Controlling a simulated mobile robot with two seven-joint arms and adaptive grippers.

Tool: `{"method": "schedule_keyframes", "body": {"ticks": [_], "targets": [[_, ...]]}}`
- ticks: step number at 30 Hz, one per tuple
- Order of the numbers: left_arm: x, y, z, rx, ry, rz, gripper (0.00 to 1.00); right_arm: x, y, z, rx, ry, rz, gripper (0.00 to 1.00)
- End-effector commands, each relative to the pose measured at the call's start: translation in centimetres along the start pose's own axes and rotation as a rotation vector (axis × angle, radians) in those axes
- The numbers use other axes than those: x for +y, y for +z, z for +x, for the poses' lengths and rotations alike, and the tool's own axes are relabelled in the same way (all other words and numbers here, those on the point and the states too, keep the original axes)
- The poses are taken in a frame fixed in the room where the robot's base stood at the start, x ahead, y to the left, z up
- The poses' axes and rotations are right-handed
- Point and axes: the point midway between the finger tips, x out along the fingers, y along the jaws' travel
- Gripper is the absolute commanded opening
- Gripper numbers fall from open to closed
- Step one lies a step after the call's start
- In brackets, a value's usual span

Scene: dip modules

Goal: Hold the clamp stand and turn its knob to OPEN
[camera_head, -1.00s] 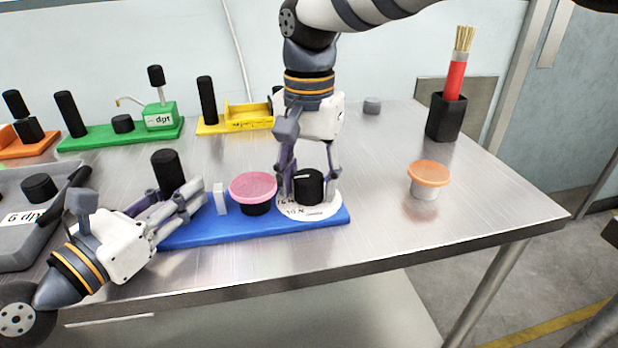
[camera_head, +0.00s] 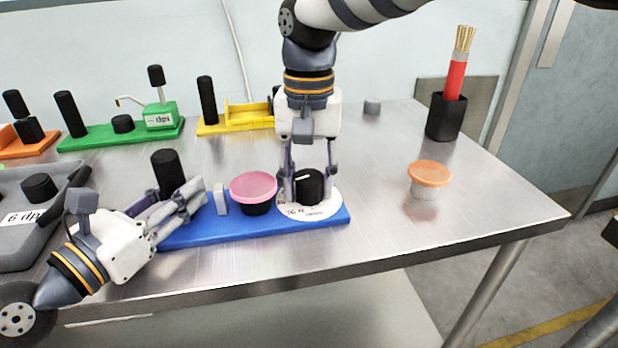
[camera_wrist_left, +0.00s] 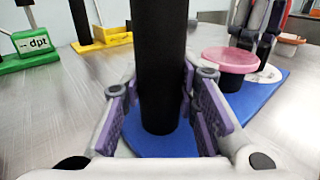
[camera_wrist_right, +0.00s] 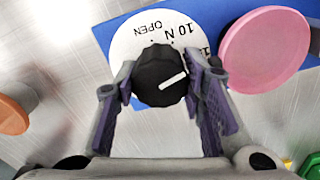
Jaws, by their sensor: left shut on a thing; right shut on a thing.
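The clamp stand has a blue base (camera_head: 225,229), a black post (camera_head: 167,168), a pink disc (camera_head: 254,186) and a black knob (camera_head: 309,186) on a white dial (camera_head: 325,207). My left gripper (camera_head: 182,196) is shut around the post, low above the base; the left wrist view shows the post (camera_wrist_left: 158,75) between its pads. My right gripper (camera_head: 308,180) is shut on the knob from above. In the right wrist view, the knob (camera_wrist_right: 158,72) has its white mark toward the right finger, away from the dial's word OPEN (camera_wrist_right: 148,29). Fingers hide part of the dial.
A grey stand (camera_head: 15,240) is close to my left gripper. Green (camera_head: 95,140) and yellow (camera_head: 215,126) stands are behind. An orange-lidded cup (camera_head: 428,174) and a black brush holder (camera_head: 444,117) are at the right. The table between them and the blue base is clear.

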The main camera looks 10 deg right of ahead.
Motion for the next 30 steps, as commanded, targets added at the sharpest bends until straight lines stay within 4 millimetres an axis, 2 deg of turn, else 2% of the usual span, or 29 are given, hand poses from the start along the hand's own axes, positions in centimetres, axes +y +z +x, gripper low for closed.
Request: {"method": "schedule_keyframes", "body": {"ticks": [30], "targets": [[0.06,-0.19,-0.03,0.005,0.001,-0.001,0.0,-0.09,0.05,0.0,0.0,0.0,-0.952,0.09]]}}
